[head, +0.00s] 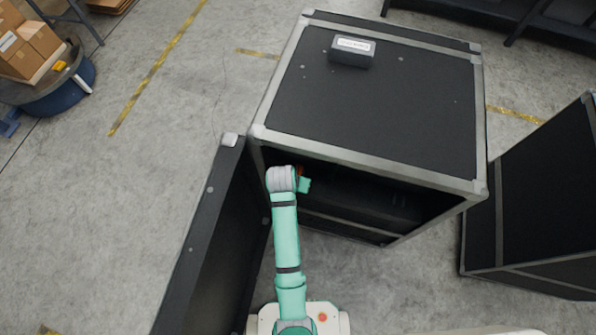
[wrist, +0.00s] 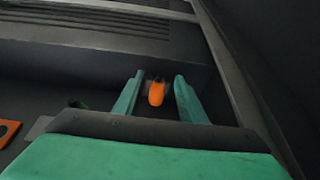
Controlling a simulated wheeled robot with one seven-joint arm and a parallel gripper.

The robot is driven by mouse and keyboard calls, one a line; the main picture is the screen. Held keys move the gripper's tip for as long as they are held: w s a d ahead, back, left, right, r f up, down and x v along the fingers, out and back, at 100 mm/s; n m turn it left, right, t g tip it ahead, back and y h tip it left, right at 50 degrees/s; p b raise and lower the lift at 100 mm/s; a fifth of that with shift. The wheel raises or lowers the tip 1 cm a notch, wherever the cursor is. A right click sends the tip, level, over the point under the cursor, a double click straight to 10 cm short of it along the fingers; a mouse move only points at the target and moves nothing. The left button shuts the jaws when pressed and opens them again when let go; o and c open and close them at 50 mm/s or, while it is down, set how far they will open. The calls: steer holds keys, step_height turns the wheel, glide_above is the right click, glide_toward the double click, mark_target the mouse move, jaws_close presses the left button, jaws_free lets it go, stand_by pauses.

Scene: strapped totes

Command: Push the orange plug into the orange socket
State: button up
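My gripper (wrist: 159,78) shows in the wrist view with its two green fingers apart. An orange, rounded piece (wrist: 156,93), which looks like the plug, lies between the fingers in the picture, with a gap on each side. I cannot tell how far it is beyond the fingertips. A flat orange piece with a dark opening (wrist: 8,132), possibly the socket, is cut off at the left edge. In the head view my arm's end (head: 303,184) is at the left front opening of the black case (head: 380,100); the fingers and orange pieces are not clear there.
The case's open door (head: 215,235) stands left of my arm. A dark slotted panel (wrist: 90,30) lies inside the case, and a slanting frame edge (wrist: 235,75) is close on the right. Another black case (head: 540,200) stands right.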

steer(key=shift+w+f, duration=0.2)
steer(key=shift+f, duration=0.25)
jaws_close()
steer(key=shift+r, duration=0.1)
steer(key=shift+r, duration=0.45)
step_height(320, 180, up, 2)
steer(key=shift+r, duration=0.2)
steer(key=s+d+r, duration=0.2)
steer(key=s+r, duration=0.7)
steer(key=s, duration=0.5)
steer(key=shift+r, duration=0.25)
